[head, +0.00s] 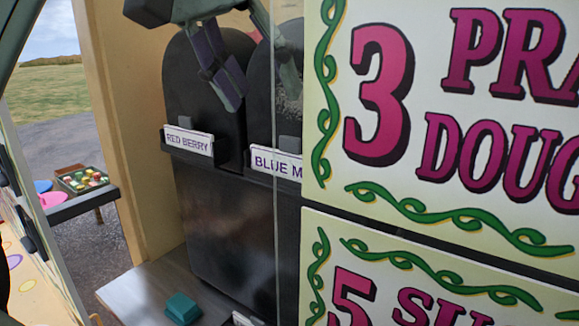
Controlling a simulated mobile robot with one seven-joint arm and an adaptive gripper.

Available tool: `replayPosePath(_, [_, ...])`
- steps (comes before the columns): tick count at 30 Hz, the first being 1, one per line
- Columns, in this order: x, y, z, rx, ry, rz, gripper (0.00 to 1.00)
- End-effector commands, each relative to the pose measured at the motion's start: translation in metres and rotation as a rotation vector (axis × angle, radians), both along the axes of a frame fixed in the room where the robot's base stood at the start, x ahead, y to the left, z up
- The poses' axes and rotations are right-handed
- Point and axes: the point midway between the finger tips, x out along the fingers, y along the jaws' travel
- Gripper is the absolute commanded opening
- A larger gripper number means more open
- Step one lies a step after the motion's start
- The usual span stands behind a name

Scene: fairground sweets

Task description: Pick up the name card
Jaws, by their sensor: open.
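A white name card reading "RED BERRY" (188,141) sits in a dark holder on the front of the left black bin (205,215). A second white card reading "BLUE M" (274,162), the rest of its text hidden by a signboard, sits on the black bin to the right. My gripper (260,88) hangs from the top of the view with its fingers apart and nothing between them. It appears above both cards, touching neither as far as I can see. The right finger is partly seen through a clear panel edge.
Large signboards (440,235) block the right half. A teal block (182,308) lies on the grey shelf (140,290) below the bins. A tray of colourful sweets (82,179) stands on a ledge at left. A wooden post (135,130) stands left of the bins.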

Motion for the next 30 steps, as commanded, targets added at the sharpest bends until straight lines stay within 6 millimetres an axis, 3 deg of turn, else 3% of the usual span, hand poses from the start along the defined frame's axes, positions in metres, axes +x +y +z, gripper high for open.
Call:
replayPosePath(18, [0.023, -0.026, -0.057, -0.001, -0.003, 0.001, 0.51])
replayPosePath(26, [0.023, -0.028, -0.059, -0.002, -0.004, 0.000, 0.50])
replayPosePath(30, [0.023, -0.028, -0.059, -0.002, -0.004, 0.000, 0.41])
